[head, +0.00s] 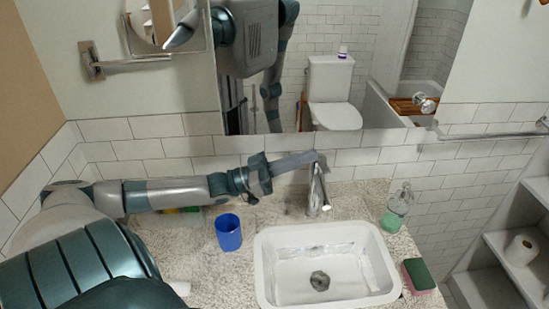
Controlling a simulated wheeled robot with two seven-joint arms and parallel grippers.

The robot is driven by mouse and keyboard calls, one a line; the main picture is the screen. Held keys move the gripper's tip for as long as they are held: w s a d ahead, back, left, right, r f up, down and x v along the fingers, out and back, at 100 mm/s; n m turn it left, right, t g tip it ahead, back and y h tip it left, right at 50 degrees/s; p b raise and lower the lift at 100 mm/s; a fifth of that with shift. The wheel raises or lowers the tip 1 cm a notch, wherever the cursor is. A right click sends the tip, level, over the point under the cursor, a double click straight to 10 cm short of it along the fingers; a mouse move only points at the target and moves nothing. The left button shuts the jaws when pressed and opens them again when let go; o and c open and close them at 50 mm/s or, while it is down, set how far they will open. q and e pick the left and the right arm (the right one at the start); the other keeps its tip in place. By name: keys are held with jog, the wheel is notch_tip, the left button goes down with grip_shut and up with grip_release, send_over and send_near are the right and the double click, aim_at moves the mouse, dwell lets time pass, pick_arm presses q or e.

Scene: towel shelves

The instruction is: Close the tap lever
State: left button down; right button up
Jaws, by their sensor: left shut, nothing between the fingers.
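The chrome tap (317,193) stands upright on the speckled counter behind the white sink (262,262). Its lever is at the top and is partly hidden by my gripper, so I cannot tell its exact angle. My left arm reaches in from the left, and my left gripper (307,157) is shut and empty. Its fingertips are at the top of the tap, at or very near the lever. I cannot tell whether they touch it. My right gripper is not in view.
A blue cup (228,232) stands left of the sink, below my left forearm. A soap bottle (397,207) and a green-and-pink sponge (418,276) are on the right. A large mirror (345,40) is on the wall behind. Shelves with a paper roll (522,250) stand far right.

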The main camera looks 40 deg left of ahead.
pick_arm(q)
jog(key=b+v, duration=0.1)
jog(key=v, duration=0.6)
jog(key=shift+s+a+f+b, duration=0.15)
jog(key=shift+s+a+b, duration=0.1)
jog(key=shift+b, duration=0.1)
dwell(0.4)
jog(key=shift+d, duration=0.1)
